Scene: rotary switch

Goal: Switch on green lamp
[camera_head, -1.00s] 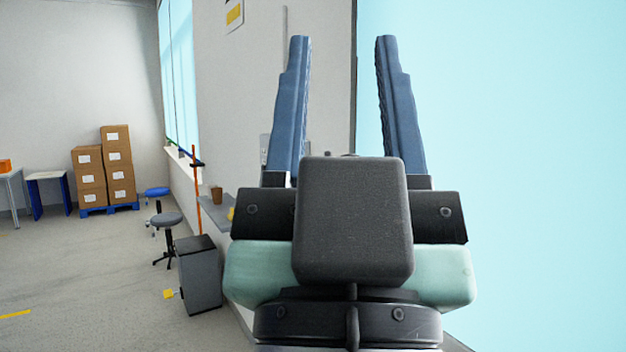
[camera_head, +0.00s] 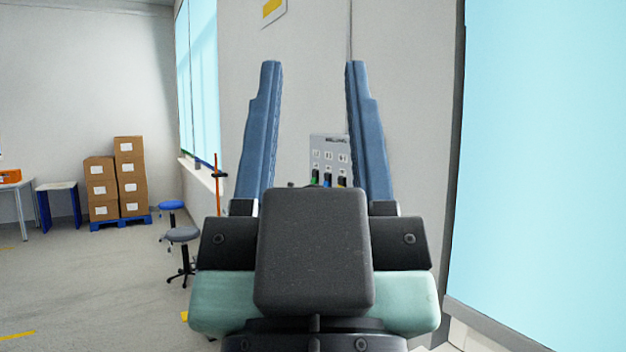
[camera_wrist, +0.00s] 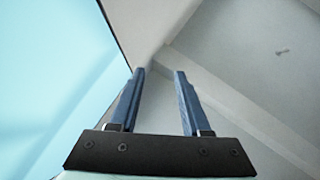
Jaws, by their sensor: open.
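A grey switch panel (camera_head: 330,152) is on the wall in the head view, seen between my gripper's fingers and partly hidden by the right finger and the gripper body. Small coloured knobs show along its lower part: a green one (camera_head: 315,176), a blue one (camera_head: 327,179) and a dark one with some yellow (camera_head: 342,180). Pale labels sit above them. Which lamp is lit cannot be told. My gripper (camera_head: 312,65) is open and empty, fingers pointing up in the picture, apart from the panel. In the wrist view my gripper (camera_wrist: 160,72) is open before walls and ceiling; no panel shows there.
A large pale blue window (camera_head: 540,150) fills the right side. Stacked cardboard boxes (camera_head: 130,180) stand on a blue pallet at the far left. Stools (camera_head: 183,234) and an orange pole (camera_head: 215,185) are left of my gripper. The floor at left is open.

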